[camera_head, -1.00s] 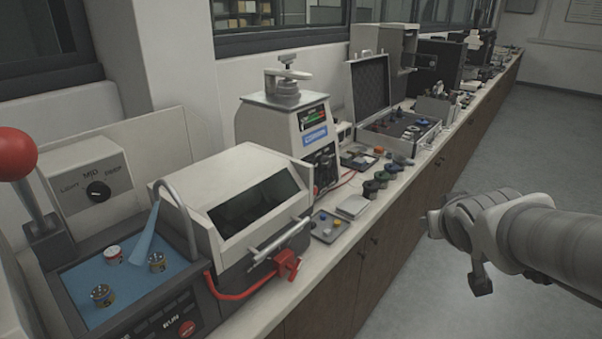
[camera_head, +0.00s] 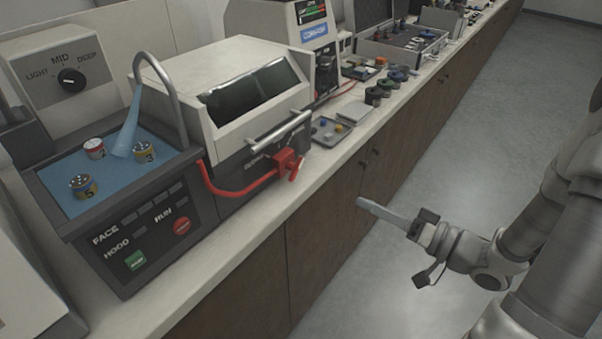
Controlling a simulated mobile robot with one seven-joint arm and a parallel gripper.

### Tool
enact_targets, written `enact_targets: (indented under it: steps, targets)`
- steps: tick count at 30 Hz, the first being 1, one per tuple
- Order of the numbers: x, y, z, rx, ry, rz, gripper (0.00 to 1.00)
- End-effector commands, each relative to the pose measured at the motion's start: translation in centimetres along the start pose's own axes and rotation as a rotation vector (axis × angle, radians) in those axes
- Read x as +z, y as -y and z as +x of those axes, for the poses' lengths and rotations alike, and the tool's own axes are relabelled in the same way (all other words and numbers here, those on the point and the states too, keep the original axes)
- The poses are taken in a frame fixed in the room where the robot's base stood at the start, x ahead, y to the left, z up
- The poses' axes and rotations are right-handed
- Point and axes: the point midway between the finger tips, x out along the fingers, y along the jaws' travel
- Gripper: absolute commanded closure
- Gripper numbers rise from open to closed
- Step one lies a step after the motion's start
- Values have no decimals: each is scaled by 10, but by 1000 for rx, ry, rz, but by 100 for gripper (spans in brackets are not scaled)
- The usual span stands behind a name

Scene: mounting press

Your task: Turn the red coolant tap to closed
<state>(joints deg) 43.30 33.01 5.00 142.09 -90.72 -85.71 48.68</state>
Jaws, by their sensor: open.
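The red coolant tap (camera_head: 288,160) sits on the front of the white hooded machine (camera_head: 215,82), under the hood's bar handle. A red hose (camera_head: 235,192) runs from it leftward to the blue-floored basin. Its small lever points forward and down; I cannot tell its exact setting. My gripper (camera_head: 368,205) is out over the floor, in front of the cabinets, to the right of and below the tap. It is open, empty and apart from everything. It is seen from the side, so the gap between its fingers is hidden.
A basin (camera_head: 55,222) holds several numbered tins and a curved spout with blue water. Its panel has FACE, RUN and HOOD controls. A small tray (camera_head: 327,141) lies right of the tap. The counter's front edge runs below the tap. The floor aisle is clear.

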Motion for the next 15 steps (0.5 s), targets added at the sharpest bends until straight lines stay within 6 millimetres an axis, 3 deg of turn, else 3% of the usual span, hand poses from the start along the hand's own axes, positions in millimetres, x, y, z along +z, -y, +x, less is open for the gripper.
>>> enact_targets:
  steps: [7,15]
  targets:
    - [3,5,16,-37,-8,26,48]
    - [4,6,72,-36,-6,24,48]
